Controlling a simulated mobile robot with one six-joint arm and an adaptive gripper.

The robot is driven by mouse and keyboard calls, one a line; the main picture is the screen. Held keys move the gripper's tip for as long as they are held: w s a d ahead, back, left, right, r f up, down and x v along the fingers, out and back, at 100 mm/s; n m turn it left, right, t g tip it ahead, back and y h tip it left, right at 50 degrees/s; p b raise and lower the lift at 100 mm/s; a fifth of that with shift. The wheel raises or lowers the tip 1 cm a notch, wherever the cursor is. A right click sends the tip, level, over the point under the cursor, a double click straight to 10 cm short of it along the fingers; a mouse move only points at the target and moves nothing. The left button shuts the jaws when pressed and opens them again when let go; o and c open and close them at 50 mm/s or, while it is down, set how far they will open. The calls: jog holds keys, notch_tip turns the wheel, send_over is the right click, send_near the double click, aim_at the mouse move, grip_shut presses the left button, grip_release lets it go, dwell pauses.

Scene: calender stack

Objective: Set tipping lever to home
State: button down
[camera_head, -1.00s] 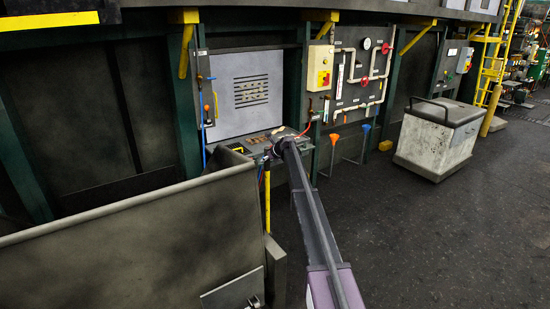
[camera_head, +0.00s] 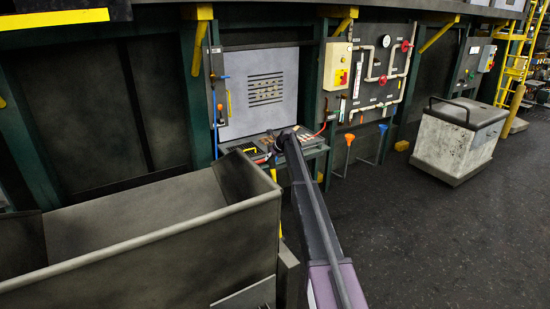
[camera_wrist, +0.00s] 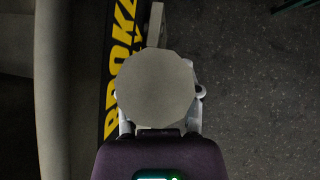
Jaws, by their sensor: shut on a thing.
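In the wrist view a grey, many-sided knob (camera_wrist: 155,85), which looks like the end of the tipping lever, fills the space between the fingers of my gripper (camera_wrist: 159,94). The fingers are shut on its sides. A short grey bar (camera_wrist: 156,24) shows just beyond the knob. The rest of the lever is hidden. In the head view my arm reaches towards the panel area and hides the grip. A large grey bin (camera_head: 150,245) stands at the lower left with its inside partly showing.
A black strip with yellow letters (camera_wrist: 122,65) lies left of the knob, beside a grey curved surface. A grey lidded box (camera_head: 455,140) stands on the dark floor at right. A valve panel (camera_head: 375,75) is on the back wall. Floor right of my arm is clear.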

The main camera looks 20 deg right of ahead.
dwell(0.5)
jog(key=shift+c, duration=1.5)
grip_release()
jog(key=shift+w, duration=0.1)
notch_tip(320, 180, up, 9)
jog(key=p, duration=0.9)
jog(key=shift+r, duration=0.2)
jog(key=shift+r+p, duration=0.1)
jog(key=shift+p, duration=0.25)
